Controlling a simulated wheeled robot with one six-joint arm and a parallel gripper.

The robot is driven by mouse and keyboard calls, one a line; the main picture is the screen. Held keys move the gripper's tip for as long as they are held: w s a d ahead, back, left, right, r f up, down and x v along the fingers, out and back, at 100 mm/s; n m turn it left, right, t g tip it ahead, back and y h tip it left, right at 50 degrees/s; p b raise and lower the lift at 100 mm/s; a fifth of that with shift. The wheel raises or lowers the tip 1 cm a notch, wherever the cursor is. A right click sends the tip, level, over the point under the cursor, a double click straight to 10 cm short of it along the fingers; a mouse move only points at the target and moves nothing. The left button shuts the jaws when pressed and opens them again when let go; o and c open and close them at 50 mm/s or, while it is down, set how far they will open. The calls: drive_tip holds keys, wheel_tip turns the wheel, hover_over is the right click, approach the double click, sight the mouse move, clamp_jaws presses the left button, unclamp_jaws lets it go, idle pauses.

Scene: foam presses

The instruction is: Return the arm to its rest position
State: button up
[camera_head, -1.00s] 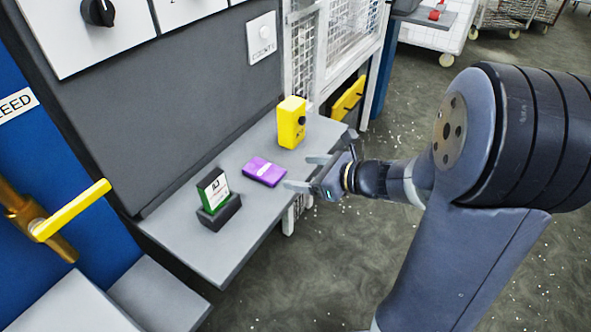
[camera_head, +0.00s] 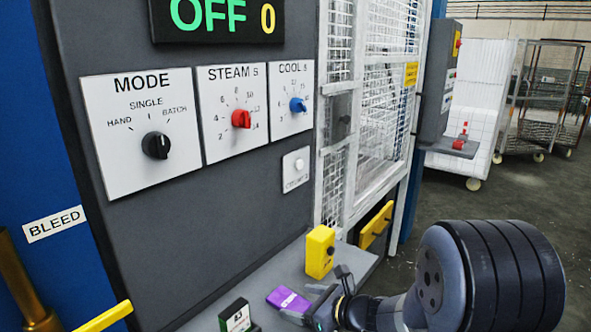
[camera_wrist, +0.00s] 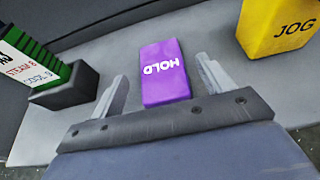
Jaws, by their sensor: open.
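My gripper (camera_wrist: 159,98) is open and empty in the wrist view, its two fingers spread apart. A purple block marked HOLD (camera_wrist: 165,72) lies on the grey shelf ahead of and between the fingers, not gripped. In the head view my gripper (camera_head: 320,299) shows at the bottom, just right of the purple block (camera_head: 288,299), with my arm reaching in from the lower right. Part of the gripper is cut off by the picture's bottom edge.
A yellow JOG box (camera_head: 320,252) stands on the shelf behind the purple block. A green and white card in a dark holder (camera_head: 236,318) stands to the left. The grey control panel (camera_head: 220,200) rises behind; a mesh cage (camera_head: 385,90) stands right of it. Open floor (camera_head: 500,195) lies right.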

sight(287, 299)
drive_tip(key=x, duration=0.3)
drive_tip(key=shift+w+a+f, duration=0.15)
drive_tip(key=shift+f, duration=0.05)
drive_tip(key=shift+r, duration=0.7)
drive_tip(key=shift+f, duration=0.1)
